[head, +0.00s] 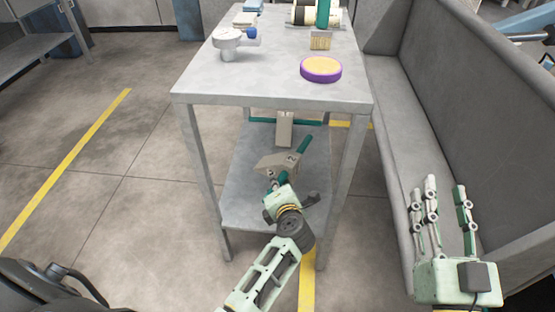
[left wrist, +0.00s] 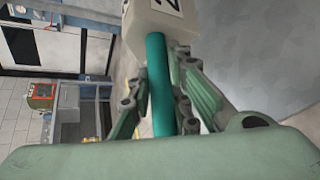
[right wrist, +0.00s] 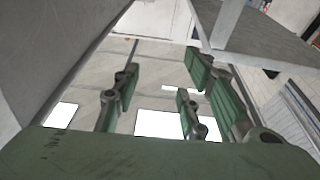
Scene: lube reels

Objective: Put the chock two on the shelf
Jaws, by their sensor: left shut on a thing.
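The chock two (head: 278,163), a beige block marked "2" with a teal handle, is at the table's lower shelf (head: 245,200). My left gripper (head: 271,184) is shut on it; the left wrist view shows the fingers around the teal handle (left wrist: 158,85) and the beige block (left wrist: 158,18) beyond. I cannot tell whether the block touches the shelf. A second beige block (head: 285,128) with a teal bar stands farther back on the lower shelf. My right gripper (head: 445,205) is open and empty beside the grey bench; its spread fingers also show in the right wrist view (right wrist: 160,100).
The table top (head: 280,85) above the shelf carries a purple-and-yellow disc (head: 321,69), a grey metal part (head: 230,42), a brush (head: 321,40) and a reel at the back. Table legs flank the shelf. A grey bench (head: 400,150) runs along the right.

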